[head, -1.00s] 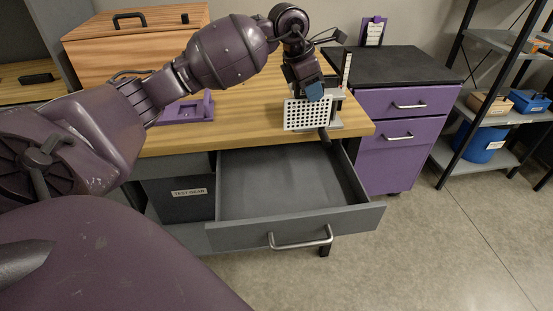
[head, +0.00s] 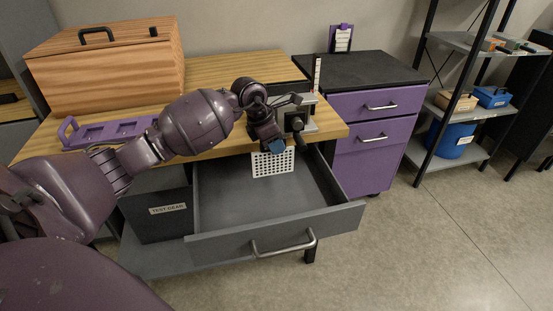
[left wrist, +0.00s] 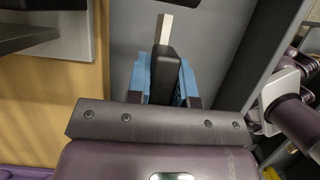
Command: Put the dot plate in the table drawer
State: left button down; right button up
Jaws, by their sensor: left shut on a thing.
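The dot plate (head: 272,163), a white plate with rows of dark dots, hangs upright from my left gripper (head: 277,146). The gripper's blue fingertips are shut on it. In the left wrist view, the fingertips (left wrist: 165,78) close on a dark block, with the plate's pale edge (left wrist: 164,27) beyond. The table drawer (head: 225,205) is grey, pulled open and looks empty. In the head view the plate appears over the back part of the drawer, in front of the table's edge; its exact height above the drawer floor is hard to tell.
A device with a black knob (head: 296,121) stands at the table's front right corner, close beside my left gripper. A purple tray (head: 108,132) and wooden box (head: 112,68) are on the table (head: 225,68). A dark TEST GEAR bin (head: 160,222) stands left of the drawer.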

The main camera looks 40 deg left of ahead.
aim_at(276, 158)
pick_arm(q)
jog(key=shift+f+b, duration=0.3)
jog(key=shift+f, duration=2.25)
jog(key=shift+r, duration=0.15)
jog(key=shift+f, duration=0.2)
jog(key=c, duration=1)
grip_release()
